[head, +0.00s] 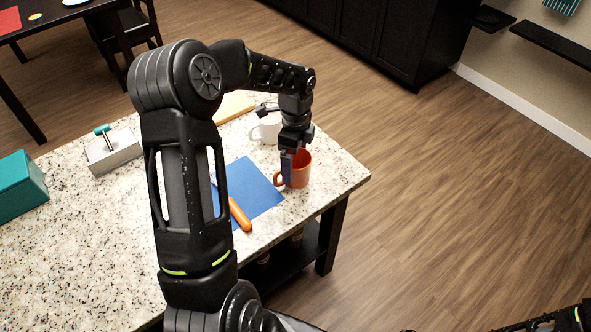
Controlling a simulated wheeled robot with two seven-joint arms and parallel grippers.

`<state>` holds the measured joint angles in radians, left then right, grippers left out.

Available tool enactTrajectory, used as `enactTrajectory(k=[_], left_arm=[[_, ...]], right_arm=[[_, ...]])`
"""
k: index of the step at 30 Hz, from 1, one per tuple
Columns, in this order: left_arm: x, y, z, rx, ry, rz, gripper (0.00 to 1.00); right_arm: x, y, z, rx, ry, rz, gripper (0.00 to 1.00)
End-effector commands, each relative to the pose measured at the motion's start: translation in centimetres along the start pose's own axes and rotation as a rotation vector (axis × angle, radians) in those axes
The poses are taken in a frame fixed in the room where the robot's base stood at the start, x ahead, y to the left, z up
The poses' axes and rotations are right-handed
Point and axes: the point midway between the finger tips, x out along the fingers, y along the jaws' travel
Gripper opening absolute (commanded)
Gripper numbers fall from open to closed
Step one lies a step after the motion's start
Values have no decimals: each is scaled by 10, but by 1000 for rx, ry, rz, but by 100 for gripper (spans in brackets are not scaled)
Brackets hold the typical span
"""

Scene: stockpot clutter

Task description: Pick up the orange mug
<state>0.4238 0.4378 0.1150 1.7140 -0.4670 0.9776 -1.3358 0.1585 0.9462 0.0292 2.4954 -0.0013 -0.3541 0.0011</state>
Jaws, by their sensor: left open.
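The orange mug (300,172) stands upright near the right end of the speckled stone counter (338,180), with its handle toward the left. My left gripper (287,174) points down at the mug's left side, and its fingers overlap the rim and handle area in the head view. It is open; I cannot tell whether a finger touches the mug. The arm hides part of the counter. Part of my right arm shows at the bottom right corner, but its gripper is not visible.
A white mug (271,130) stands just behind. A blue mat (262,197) with an orange carrot-like item (239,214) lies left of the orange mug. The counter's right edge is close.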

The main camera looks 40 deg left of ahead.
Motion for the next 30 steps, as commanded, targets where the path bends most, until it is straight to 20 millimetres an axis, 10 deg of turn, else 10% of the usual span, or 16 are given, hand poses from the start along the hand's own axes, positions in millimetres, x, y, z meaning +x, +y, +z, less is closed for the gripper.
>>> enactTrajectory(k=[12,30], left_arm=[[-1,0,0,0,0,0,95],[-1,0,0,0,0,0,46]], right_arm=[[0,0,0,0,0,0,48],[0,0,0,0,0,0,48]])
